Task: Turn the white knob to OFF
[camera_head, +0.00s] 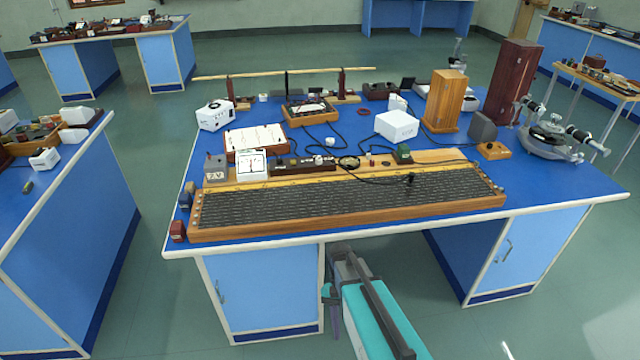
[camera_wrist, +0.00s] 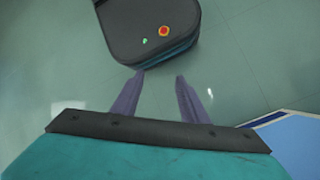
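A white box (camera_head: 215,115) with a small round dark detail on its face stands at the left back of the blue bench (camera_head: 560,190); a white knob is too small to make out for certain. A second white box (camera_head: 397,125) stands at the middle back of the bench. My gripper (camera_wrist: 160,76) is open and empty in the wrist view, its two purple fingers apart over the floor and my own base. In the head view my arm is low in front of the bench, well away from both boxes.
A long wooden board (camera_head: 350,203) with dark wires lies along the bench front. Behind it stand meters, cables, a tall wooden box (camera_head: 446,101), a dark red box (camera_head: 512,82) and a spectrometer (camera_head: 550,135). Another bench (camera_head: 75,215) is at the left, with open floor between.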

